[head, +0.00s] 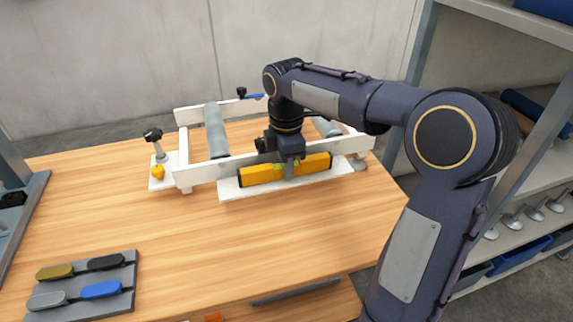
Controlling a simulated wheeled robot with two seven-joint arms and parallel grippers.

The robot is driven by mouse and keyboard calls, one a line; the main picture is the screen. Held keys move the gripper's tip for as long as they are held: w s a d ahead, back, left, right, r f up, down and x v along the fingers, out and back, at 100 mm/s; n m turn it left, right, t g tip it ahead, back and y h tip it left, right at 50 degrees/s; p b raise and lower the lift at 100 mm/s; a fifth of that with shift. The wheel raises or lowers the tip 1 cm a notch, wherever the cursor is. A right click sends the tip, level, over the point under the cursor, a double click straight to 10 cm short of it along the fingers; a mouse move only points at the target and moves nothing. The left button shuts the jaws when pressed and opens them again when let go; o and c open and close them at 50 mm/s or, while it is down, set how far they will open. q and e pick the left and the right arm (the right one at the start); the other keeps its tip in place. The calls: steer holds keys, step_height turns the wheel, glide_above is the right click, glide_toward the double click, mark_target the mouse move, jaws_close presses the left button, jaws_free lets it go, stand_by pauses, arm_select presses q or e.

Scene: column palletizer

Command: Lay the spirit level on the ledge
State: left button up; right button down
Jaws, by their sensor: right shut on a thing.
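The spirit level is a yellow bar (259,174) with dark end caps and a greenish vial near its middle. My right gripper (289,169) points down and is shut on the middle of the level. The level lies along the white ledge (228,192) at the front of the white roller frame, roughly parallel to the frame's front rail. It is over or on the ledge; I cannot tell whether its underside touches. The gripper hides part of the level's middle. My left gripper is not in view.
The white frame (195,172) carries grey rollers (216,132). A black-knobbed post (153,136) and a small yellow piece (158,172) stand at its left. A grey tray (127,268) with coloured handled items lies front left. Shelving (520,165) stands right. The middle front of the table is clear.

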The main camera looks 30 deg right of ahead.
steer(key=shift+f, duration=0.1)
steer(key=c, duration=1.6)
jaws_free()
step_height(320, 180, up, 12)
steer(key=p, duration=0.2)
steer(key=s+a+f+m+t+y, duration=0.1)
steer(key=s+a+f+m+t, duration=0.1)
steer(key=s+f+m, duration=0.2)
steer(key=s+a+f+m+t+y, duration=0.1)
steer(key=s+a+f+m, duration=0.2)
steer(key=s, duration=0.7)
steer(key=s+a+f+m+t+y, duration=0.1)
steer(key=s+a+f+m+t, duration=0.1)
steer(key=s+f+m, duration=0.4)
steer(key=shift+s+a+f+m+t+y, duration=0.15)
steer(key=shift+s+m, duration=0.2)
steer(key=shift+m, duration=0.35)
steer(key=shift+s+d+r+m+t+y, duration=0.1)
steer(key=shift+s+m, duration=0.25)
steer(key=shift+m, duration=0.35)
steer(key=shift+s+a+f+m+t+y, duration=0.15)
steer(key=shift+s+m, duration=0.2)
steer(key=shift+m, duration=0.35)
